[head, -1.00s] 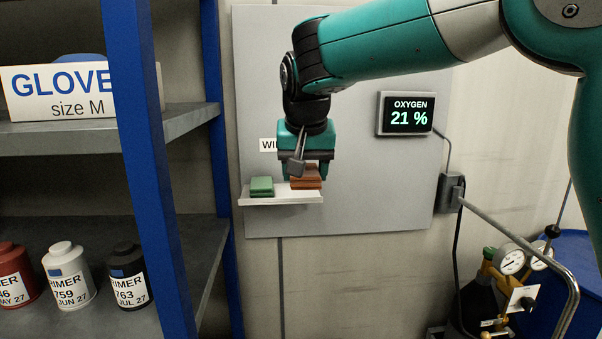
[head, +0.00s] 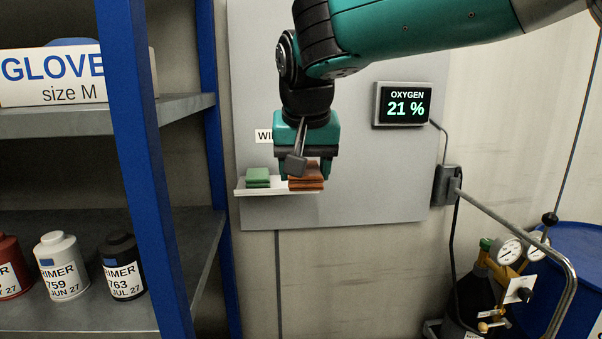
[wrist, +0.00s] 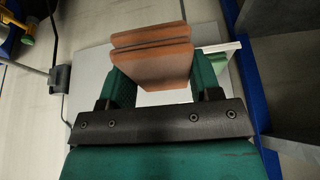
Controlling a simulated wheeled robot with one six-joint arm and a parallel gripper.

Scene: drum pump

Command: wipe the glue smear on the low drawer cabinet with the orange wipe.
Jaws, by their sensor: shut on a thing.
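The orange wipe (head: 307,184) is a folded, layered pad held between the fingers of my gripper (head: 306,174), at the right end of a small white wall shelf (head: 278,193). In the wrist view my gripper (wrist: 162,85) has one finger on each side of the wipe (wrist: 150,66), which sticks out past the fingers. I cannot tell whether the wipe still touches the shelf. The low drawer cabinet and the glue smear are not in view.
A green wipe (head: 258,178) lies on the shelf just left of the orange one. Blue-framed shelving (head: 150,170) with primer cans (head: 122,268) stands close on the left. A pipe rail (head: 515,225), gas gauges (head: 508,250) and a blue drum (head: 580,260) fill the lower right.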

